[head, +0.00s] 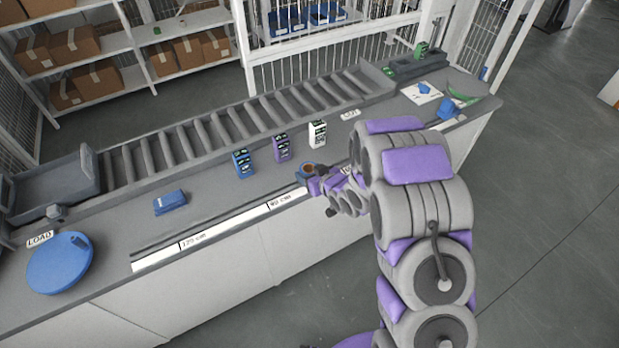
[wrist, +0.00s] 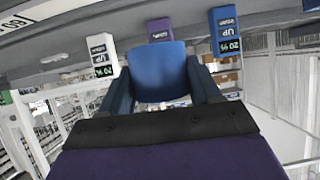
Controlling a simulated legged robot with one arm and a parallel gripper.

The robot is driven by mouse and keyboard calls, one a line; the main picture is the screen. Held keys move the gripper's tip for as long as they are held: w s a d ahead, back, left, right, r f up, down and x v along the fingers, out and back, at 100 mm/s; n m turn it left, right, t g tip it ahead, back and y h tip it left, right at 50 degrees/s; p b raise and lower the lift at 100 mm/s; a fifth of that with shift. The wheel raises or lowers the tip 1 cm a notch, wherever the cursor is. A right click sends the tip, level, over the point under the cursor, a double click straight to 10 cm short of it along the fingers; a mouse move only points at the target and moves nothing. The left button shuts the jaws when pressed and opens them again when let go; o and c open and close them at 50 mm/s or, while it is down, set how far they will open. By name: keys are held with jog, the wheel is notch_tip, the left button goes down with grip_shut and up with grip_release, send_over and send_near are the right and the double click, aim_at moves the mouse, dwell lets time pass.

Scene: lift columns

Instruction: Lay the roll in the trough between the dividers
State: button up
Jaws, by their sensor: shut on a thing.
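My gripper (head: 318,180) is at the counter's front edge, near the middle of the head view. It is shut on a small blue roll (head: 307,168) with a brownish middle. I cannot tell which part is the trough between dividers.
Blue (head: 242,164), purple (head: 281,148) and white (head: 317,134) upright blocks stand behind my gripper. A blue box (head: 170,202) and a blue disc (head: 60,263) lie to the left. A dark tray (head: 415,66) is at the back right. The counter between blue box and blue block is clear.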

aim_at(311, 169)
jog(key=s+d+f+p, duration=0.1)
jog(key=s+d+p, duration=0.15)
jog(key=s, duration=0.25)
jog(key=s+d+f+p, duration=0.1)
jog(key=s+d+p, duration=0.1)
jog(key=s+p, duration=0.3)
jog(key=shift+h, duration=0.3)
jog(key=w+a+b, duration=0.1)
jog(key=w+b, duration=0.3)
jog(key=w+a+f+b, duration=0.1)
jog(key=w+a+b, duration=0.1)
jog(key=w+b, duration=0.2)
jog(key=w+a+b, duration=0.1)
jog(key=w+b, duration=0.4)
jog(key=w, duration=0.1)
jog(key=shift+w+a+f, duration=0.15)
jog(key=shift+w+a, duration=0.05)
jog(key=shift+a, duration=0.1)
jog(key=shift+f+b, duration=0.6)
jog(key=shift+f, duration=1.25)
jog(key=shift+r, duration=0.1)
jog(key=o, duration=1.1)
jog(key=shift+c, duration=0.2)
